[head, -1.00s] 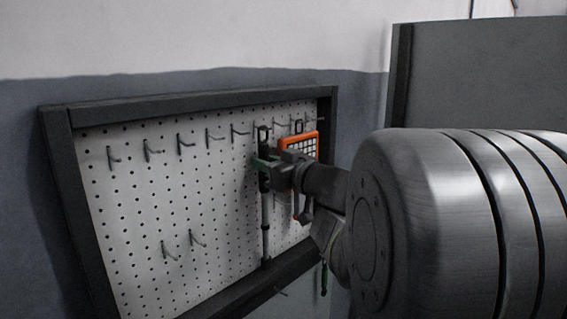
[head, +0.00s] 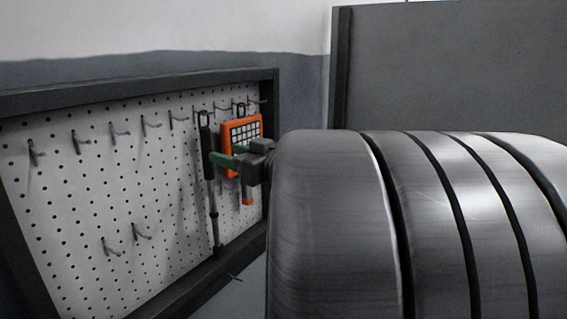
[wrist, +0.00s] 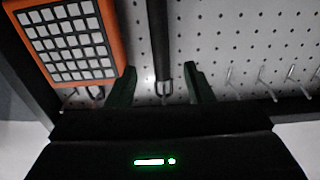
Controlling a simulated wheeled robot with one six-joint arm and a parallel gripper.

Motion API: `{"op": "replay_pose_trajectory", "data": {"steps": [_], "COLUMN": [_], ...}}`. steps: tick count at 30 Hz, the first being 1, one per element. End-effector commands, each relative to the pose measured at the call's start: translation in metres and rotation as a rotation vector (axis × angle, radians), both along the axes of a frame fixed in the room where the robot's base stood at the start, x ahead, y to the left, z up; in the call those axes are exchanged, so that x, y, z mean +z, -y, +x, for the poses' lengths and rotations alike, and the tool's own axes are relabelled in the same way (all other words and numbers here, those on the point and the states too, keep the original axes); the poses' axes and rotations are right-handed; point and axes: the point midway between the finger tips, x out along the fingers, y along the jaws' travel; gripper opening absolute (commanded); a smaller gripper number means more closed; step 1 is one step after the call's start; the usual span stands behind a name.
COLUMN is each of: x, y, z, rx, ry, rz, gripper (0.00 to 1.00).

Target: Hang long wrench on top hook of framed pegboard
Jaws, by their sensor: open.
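The long wrench (head: 207,150), with a dark handle and grey shaft, hangs nearly upright against the framed pegboard (head: 60,190). Its end loop is at a top-row hook; the exact contact is too small to tell. In the wrist view the dark handle (wrist: 160,35) runs between my finger lines, its loop near a hook. My gripper (head: 226,158) is open, its green fingers just right of the handle in the head view. In the wrist view the fingers (wrist: 158,72) are spread with clear gaps on both sides of the handle.
An orange-framed gridded item (head: 242,122) hangs close beside the wrench, right by my gripper; it also shows in the wrist view (wrist: 70,40). Several bare hooks (head: 120,133) line the top row to the left. A grey panel (head: 450,75) stands at the right.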

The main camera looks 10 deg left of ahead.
Motion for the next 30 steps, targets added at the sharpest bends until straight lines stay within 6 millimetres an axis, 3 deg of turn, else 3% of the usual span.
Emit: {"op": "replay_pose_trajectory", "data": {"steps": [6, 15, 30], "x": [-0.001, -0.001, -0.001], "y": [0.03, 0.056, 0.063], "z": [-0.012, -0.024, -0.028], "rx": [-0.006, -0.002, 0.001], "ry": [0.002, 0.001, -0.001], "rz": [0.0, 0.0, -0.001], "gripper": [0.47, 0.47, 0.47]}}
